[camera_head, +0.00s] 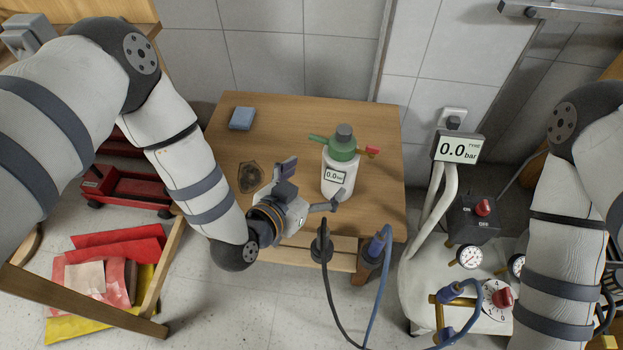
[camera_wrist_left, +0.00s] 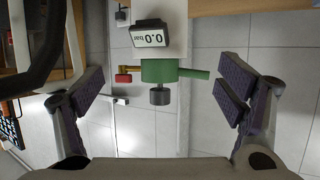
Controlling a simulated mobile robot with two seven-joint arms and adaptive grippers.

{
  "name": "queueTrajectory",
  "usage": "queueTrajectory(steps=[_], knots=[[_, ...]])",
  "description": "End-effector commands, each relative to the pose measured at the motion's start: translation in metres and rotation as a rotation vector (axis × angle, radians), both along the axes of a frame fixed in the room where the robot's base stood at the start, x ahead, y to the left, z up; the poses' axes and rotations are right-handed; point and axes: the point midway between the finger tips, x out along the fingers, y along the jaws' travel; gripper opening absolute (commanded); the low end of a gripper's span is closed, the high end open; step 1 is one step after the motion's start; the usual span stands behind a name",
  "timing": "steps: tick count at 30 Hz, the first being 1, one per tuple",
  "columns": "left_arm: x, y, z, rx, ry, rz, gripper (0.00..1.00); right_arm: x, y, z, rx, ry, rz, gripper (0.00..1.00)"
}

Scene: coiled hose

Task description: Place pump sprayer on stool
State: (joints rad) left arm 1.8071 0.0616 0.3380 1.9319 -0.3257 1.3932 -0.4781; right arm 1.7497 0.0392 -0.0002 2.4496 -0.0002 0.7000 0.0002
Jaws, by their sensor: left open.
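The pump sprayer (camera_head: 338,175) is a white bottle with a green head, a dark cap, a red-tipped side part and a small display reading 0.0. It stands upright on a low wooden table-like top (camera_head: 300,115); I cannot tell if this is the stool. My left gripper (camera_head: 311,186) is open just left of and in front of the bottle. In the left wrist view the sprayer (camera_wrist_left: 160,70) appears upside down, between the spread fingers (camera_wrist_left: 160,98), with no finger visibly touching it. My right arm shows at the right, its gripper out of view.
A white device (camera_head: 459,148) with gauges stands right. A red cart (camera_head: 125,190) and cloths (camera_head: 110,255) lie left.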

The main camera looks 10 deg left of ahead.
Motion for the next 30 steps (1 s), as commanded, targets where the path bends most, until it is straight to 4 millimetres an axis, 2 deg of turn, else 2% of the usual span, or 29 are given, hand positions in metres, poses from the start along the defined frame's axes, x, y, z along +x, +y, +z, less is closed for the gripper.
queueTrajectory(steps=[5,7,8,11,12,13,15,18,20,22,24,30], knots=[[-0.006,0.003,0.0,0.001,0.006,0.0,0.87,0.001,0.0,0.001,0.0,-0.002,0.0,0.4],[-0.02,0.007,-0.014,0.01,0.076,-0.002,0.87,0.0,0.0,0.001,0.0,-0.001,0.0,0.4],[-0.033,0.012,-0.026,0.021,0.14,-0.001,0.87,0.0,0.0,0.0,0.0,-0.001,-0.001,0.4],[-0.115,0.047,-0.078,0.077,0.488,0.035,0.87,0.0,0.0,0.0,0.0,-0.001,-0.001,0.4],[-0.156,0.067,-0.094,0.108,0.648,0.067,0.87,0.0,0.0,0.0,0.0,-0.001,-0.001,0.4],[-0.186,0.082,-0.102,0.131,0.762,0.098,0.87,0.0,0.0,0.0,0.0,-0.001,-0.001,0.4],[-0.253,0.115,-0.109,0.184,0.999,0.185,0.87,0.0,0.0,0.0,0.0,-0.001,-0.001,0.4],[-0.327,0.152,-0.099,0.252,1.25,0.308,0.87,0.0,0.0,0.0,0.0,-0.001,-0.001,0.4],[-0.355,0.165,-0.09,0.279,1.345,0.364,0.87,0.0,0.0,0.0,0.0,-0.001,-0.001,0.4],[-0.372,0.174,-0.083,0.299,1.404,0.404,0.87,0.0,0.0,0.0,0.0,-0.001,-0.001,0.4],[-0.378,0.176,-0.081,0.305,1.425,0.419,0.87,0.0,0.0,0.0,0.0,-0.001,-0.001,0.4],[-0.375,0.176,-0.08,0.302,1.416,0.417,0.87,0.002,0.0,0.002,0.0,-0.007,0.0,0.4]])
